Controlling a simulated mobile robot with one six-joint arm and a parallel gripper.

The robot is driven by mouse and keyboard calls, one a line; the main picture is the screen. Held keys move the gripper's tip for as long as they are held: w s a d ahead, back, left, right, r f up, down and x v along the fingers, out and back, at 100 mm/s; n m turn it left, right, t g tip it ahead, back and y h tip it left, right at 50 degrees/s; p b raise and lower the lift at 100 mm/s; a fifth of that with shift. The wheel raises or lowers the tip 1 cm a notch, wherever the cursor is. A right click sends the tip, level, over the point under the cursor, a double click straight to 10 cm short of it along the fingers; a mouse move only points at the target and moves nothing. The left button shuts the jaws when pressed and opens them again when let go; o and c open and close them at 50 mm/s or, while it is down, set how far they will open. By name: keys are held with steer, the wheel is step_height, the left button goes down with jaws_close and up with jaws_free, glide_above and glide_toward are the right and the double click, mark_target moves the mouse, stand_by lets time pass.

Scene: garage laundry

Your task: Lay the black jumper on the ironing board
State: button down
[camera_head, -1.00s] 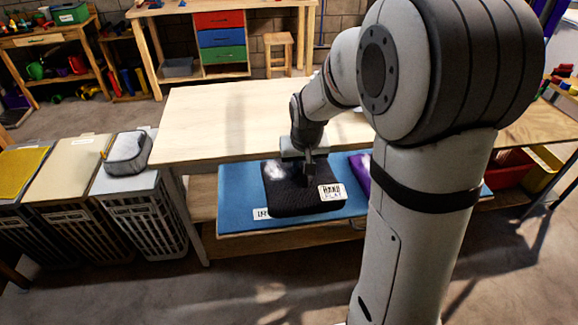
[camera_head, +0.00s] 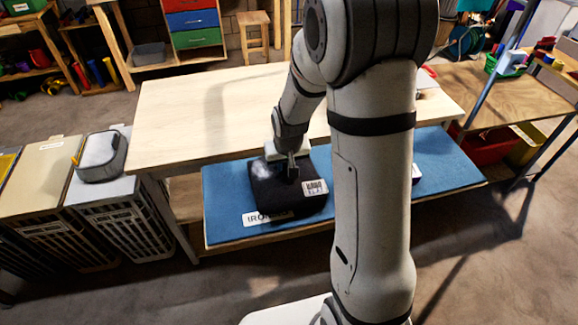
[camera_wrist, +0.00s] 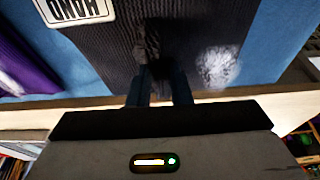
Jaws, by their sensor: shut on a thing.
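The black jumper (camera_head: 285,199) is a dark folded pad with a white patch and a white label reading "HAND". It lies over the left part of the blue ironing board (camera_head: 228,222), overlapping the board's "IRON..." label. Whether it rests on the board or hangs just above it, I cannot tell. My gripper (camera_head: 291,172) points down at the jumper's far side and is shut on it. In the wrist view, the finger ends (camera_wrist: 158,86) meet the dark ribbed cloth of the jumper (camera_wrist: 115,50), with blue board on both sides.
A pale wooden table (camera_head: 190,110) stands directly behind and above the board. Lidded bins (camera_head: 125,205) stand to the left. A purple item (camera_wrist: 22,68) lies beside the jumper in the wrist view. My arm hides part of the board; its right end is bare.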

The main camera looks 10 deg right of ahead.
steer(key=shift+f, duration=0.8)
steer(key=shift+f, duration=0.2)
steer(key=c, duration=1.3)
jaws_free()
steer(key=shift+r, duration=0.1)
steer(key=v, duration=1.2)
steer(key=s+r, duration=0.2)
steer(key=s, duration=0.4)
steer(key=s+d+r, duration=0.1)
steer(key=s+r, duration=0.2)
steer(key=s, duration=0.3)
steer(key=s+r, duration=0.2)
steer(key=s, duration=0.4)
steer(key=shift+s+d+r+b, duration=0.1)
steer(key=shift+d+r+b, duration=0.2)
steer(key=shift+r, duration=0.1)
